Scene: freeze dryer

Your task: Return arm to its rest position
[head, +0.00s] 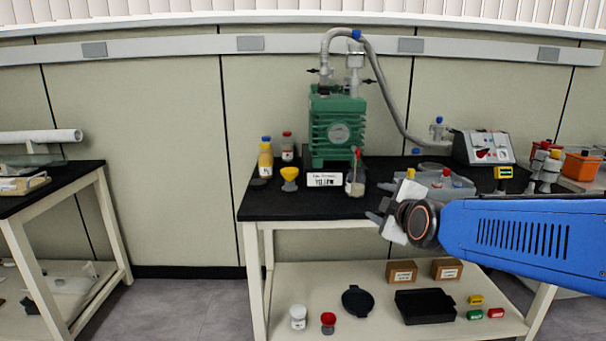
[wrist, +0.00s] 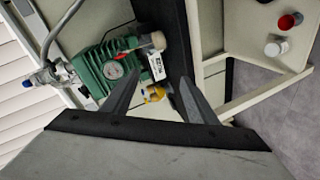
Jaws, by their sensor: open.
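My blue arm (head: 520,235) reaches in from the right edge of the head view. My gripper (head: 383,208) is in front of the black bench top's front edge. In the wrist view the two dark fingers of my gripper (wrist: 158,85) are spread apart with nothing held between them. Beyond them the wrist view shows the green vacuum pump (wrist: 105,68) and a yellow-capped item (wrist: 154,93), with the scene turned on its side.
The green pump (head: 337,130) stands on the black bench top (head: 275,205), with bottles and a white label card (head: 325,180) near it. A grey hose (head: 385,90) runs right to a control box (head: 484,147). The lower shelf (head: 275,290) holds a black tray (head: 425,306) and boxes.

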